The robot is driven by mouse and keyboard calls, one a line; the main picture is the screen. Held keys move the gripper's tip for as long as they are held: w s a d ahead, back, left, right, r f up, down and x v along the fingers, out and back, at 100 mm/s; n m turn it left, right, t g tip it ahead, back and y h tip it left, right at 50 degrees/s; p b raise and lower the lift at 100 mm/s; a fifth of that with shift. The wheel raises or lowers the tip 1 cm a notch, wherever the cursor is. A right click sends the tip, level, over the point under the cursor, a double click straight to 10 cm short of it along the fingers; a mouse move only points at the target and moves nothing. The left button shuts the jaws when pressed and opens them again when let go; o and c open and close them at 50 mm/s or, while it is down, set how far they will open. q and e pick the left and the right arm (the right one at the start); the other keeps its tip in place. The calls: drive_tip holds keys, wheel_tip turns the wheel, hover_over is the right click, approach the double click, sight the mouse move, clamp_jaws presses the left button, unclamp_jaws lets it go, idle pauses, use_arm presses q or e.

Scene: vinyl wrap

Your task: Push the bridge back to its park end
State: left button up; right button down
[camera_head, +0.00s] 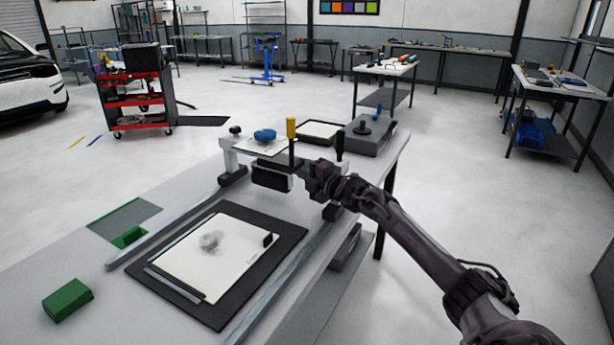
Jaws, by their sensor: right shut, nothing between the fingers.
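The bridge (229,157) spans two pale rails at the far part of the bench, with a white upright at its left and a dark block (271,178) hanging from its middle. A yellow-topped post (291,130) and a dark knob stand on it. My right gripper (316,178) is shut and empty at the near right side of the bridge, hiding part of its right end. I cannot tell whether it touches the bridge. The left rail (165,234) and right rail (285,278) run toward me. My left gripper is not in view.
Between the rails lies a black mat (283,243) with a white sheet (225,252) bearing a grey smudge. A green block (67,300) and a green-edged grey pad (125,219) lie left of the rails. A grey box (372,137) stands behind the bridge.

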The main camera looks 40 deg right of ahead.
drive_tip(key=s, duration=0.7)
drive_tip(key=shift+s+d+b, duration=0.4)
drive_tip(key=shift+d, duration=0.05)
